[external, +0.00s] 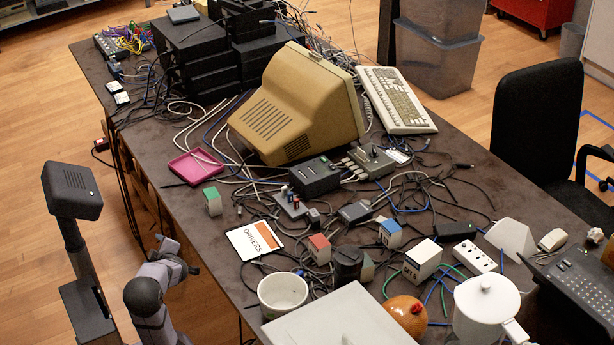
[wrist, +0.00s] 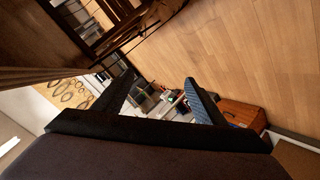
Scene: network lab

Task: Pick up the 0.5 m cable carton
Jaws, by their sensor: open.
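Several small cartons stand on the dark table in the external view: a green-topped carton (external: 212,202), a red-topped carton (external: 319,249), a blue-topped carton (external: 390,234) and a larger white carton (external: 423,260). Another small carton (external: 367,269) is partly hidden behind a black cylinder. Their print is too small to read, so I cannot tell which is the 0.5 m one. My gripper (external: 180,262) is off the table's left edge, apart from all cartons. In the wrist view my gripper (wrist: 158,88) has its fingers spread with nothing between them.
Cables tangle across the table. A beige monitor (external: 298,108), a black box (external: 314,177), a pink tray (external: 195,166), a drivers booklet (external: 254,242), a white bowl (external: 283,294) and an orange round object (external: 405,315) crowd it. The wrist view shows mostly wooden floor (wrist: 250,50).

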